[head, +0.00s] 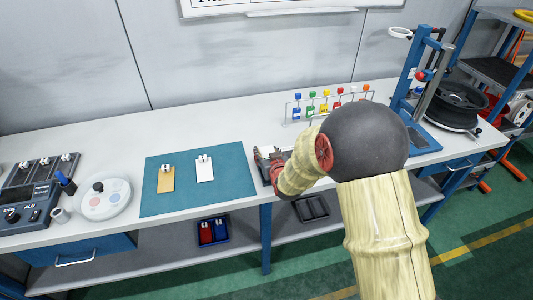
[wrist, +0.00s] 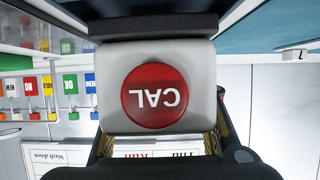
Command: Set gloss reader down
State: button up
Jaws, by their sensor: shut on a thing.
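The gloss reader appears as a pale grey block with a round red button marked CAL (wrist: 157,95). It fills the middle of the wrist view, where the lettering is upside down. My gripper (head: 268,163) is shut on it, with dark finger parts along its sides. In the head view, my gripper is at the right edge of the teal mat (head: 220,192), by a dark tray. My arm hides much of that spot. I cannot tell whether the reader touches anything below it.
A tan tagged card (head: 166,181) and a white one (head: 205,171) lie on the mat. A rack of coloured bottles (head: 325,108) stands behind my arm. A white round dish (head: 104,200) and grey instrument are at left.

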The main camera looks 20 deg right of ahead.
jog(key=shift+f+b, duration=0.5)
jog(key=o, duration=1.6)
jog(key=shift+c, duration=0.2)
jog(key=shift+r+p, duration=0.7)
jog(key=shift+p, duration=0.1)
jog(key=p+v, duration=0.2)
jog(key=v, duration=0.9)
jog(key=shift+s, duration=0.35)
jog(key=s+r+g, duration=0.3)
jog(key=s+r, duration=0.6)
jog(key=r, duration=0.1)
jog(key=s+r+g, duration=0.2)
jog(key=s+r, duration=0.1)
jog(key=s, duration=0.7)
jog(key=s+r+g, duration=0.2)
jog(key=s+r, duration=0.1)
jog(key=s, duration=0.8)
jog(key=shift+r+g, duration=0.2)
jog(key=shift+g, duration=0.2)
